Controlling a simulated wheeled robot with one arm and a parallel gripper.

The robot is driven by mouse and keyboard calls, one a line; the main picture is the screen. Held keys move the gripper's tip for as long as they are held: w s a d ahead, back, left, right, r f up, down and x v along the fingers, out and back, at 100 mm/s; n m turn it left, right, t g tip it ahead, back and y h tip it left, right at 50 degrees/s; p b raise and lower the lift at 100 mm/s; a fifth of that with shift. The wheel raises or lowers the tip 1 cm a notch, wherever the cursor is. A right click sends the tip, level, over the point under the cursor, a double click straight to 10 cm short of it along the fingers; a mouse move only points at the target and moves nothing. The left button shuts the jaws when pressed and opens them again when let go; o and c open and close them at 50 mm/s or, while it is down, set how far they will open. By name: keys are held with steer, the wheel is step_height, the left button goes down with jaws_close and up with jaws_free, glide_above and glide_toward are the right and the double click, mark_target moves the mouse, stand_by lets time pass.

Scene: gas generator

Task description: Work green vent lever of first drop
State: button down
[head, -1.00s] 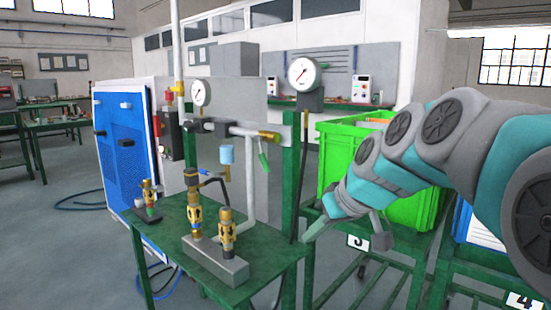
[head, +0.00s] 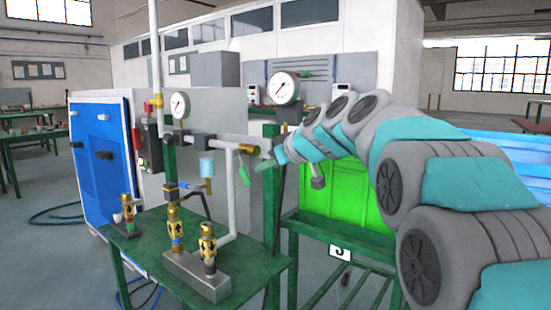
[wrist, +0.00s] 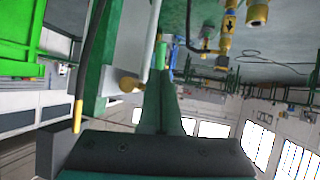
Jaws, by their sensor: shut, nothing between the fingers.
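The green vent lever (head: 244,176) hangs down, slightly tilted, below the brass valve end (head: 249,151) of the grey pipe. My gripper (head: 262,166) is shut and empty. In the head view its tip is close to the right of the lever, beside the brass end; I cannot tell whether they touch. In the wrist view my shut fingers (wrist: 165,95) point toward the pipework, with the brass end (wrist: 130,85) just left of them. A green piece (wrist: 160,55) beyond the fingertips looks like the lever, partly hidden.
A green post (head: 271,200) stands by the pipe. Two round gauges (head: 285,88) (head: 180,105) rise above it. The green table (head: 150,245) carries brass fittings (head: 208,243). A bright green crate (head: 345,195) stands behind and below my arm.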

mark_target(247, 176)
steer(key=x, duration=0.6)
steer(key=shift+r+p, duration=0.1)
steer(key=shift+p, duration=0.3)
